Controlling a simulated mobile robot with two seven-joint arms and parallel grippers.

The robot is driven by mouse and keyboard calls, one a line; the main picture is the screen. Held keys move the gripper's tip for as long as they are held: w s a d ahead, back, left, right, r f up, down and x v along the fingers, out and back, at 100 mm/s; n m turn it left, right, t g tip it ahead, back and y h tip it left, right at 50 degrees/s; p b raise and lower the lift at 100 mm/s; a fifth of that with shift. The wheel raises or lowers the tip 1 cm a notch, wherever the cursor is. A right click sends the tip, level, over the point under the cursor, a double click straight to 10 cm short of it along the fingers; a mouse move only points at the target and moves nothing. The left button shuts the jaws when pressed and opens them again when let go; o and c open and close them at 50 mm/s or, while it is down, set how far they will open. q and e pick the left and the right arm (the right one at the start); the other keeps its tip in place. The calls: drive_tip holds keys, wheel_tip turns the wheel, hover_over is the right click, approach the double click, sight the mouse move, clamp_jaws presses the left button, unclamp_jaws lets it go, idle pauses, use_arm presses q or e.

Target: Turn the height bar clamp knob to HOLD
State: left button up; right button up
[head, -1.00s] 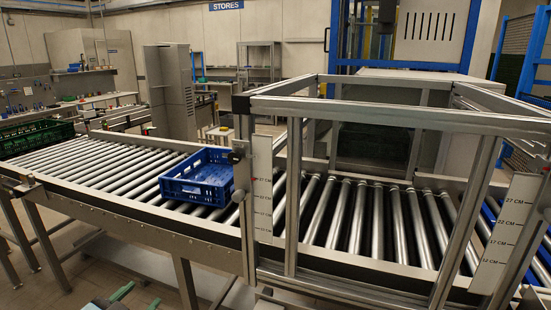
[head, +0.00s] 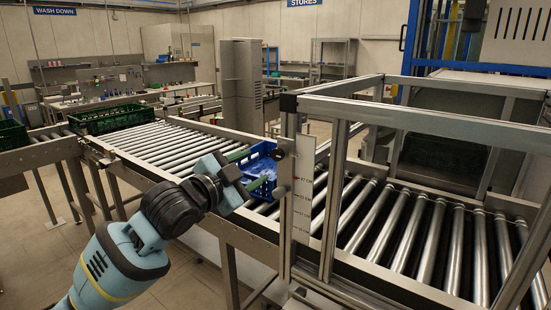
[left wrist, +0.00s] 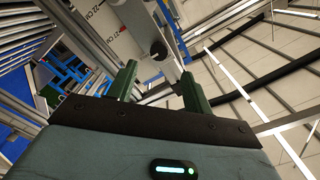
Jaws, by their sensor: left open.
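The post of the height frame (head: 288,215) carries a white height scale (head: 303,190) with a red mark. No HOLD lettering is readable, and I cannot tell how either knob is turned. My left gripper (head: 262,168) is open, its green fingers pointing at the post from the left. My right gripper is out of view.
A blue crate (head: 262,158) stands on the roller conveyor (head: 165,148) behind my left fingers. The metal frame (head: 420,112) spans the rollers on the right. A dark green crate (head: 110,118) stands at the far left. Open floor lies in front of the conveyor.

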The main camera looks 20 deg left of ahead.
sight(275, 155)
use_arm(q)
drive_tip(key=shift+x, duration=3.75)
drive_tip(key=shift+c, duration=0.3)
drive_tip(key=c, duration=0.9)
